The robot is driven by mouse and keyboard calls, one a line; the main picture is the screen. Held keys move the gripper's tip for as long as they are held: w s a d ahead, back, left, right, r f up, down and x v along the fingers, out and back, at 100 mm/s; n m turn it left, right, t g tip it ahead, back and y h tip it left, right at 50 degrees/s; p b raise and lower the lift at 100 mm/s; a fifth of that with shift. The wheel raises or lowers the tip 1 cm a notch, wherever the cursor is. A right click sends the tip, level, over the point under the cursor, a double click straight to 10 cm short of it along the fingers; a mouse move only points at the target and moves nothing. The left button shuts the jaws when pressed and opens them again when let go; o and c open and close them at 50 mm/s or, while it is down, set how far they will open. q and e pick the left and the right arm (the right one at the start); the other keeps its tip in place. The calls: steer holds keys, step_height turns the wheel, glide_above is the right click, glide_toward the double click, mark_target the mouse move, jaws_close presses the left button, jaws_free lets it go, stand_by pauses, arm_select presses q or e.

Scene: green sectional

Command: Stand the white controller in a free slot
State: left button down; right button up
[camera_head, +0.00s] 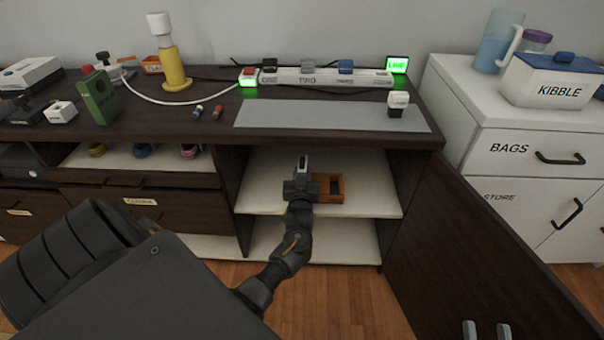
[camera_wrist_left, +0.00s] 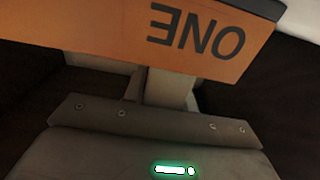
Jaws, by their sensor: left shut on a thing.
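My left arm reaches into the open cabinet, and its gripper (camera_head: 301,180) is over the upper shelf (camera_head: 370,190). It is shut on a small white thing with a dark mark, seemingly the white controller (camera_head: 303,162); my gripper hides most of it. An orange-brown slotted rack (camera_head: 329,178) stands on that shelf, right beside the gripper. In the left wrist view its orange wall (camera_wrist_left: 150,35) reads ONE, upside down, close ahead of the gripper. Whether the controller touches a slot cannot be told. My right gripper (camera_head: 487,330) shows two separated fingertips at the bottom edge, with nothing between them.
The cabinet door (camera_head: 480,255) stands open at the right. A lower shelf (camera_head: 340,240) looks bare.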

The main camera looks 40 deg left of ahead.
arm_select(q)
steer(key=shift+f, duration=0.25)
steer(key=c, duration=1)
jaws_free()
steer(key=shift+c, duration=0.2)
steer(key=shift+r, duration=0.15)
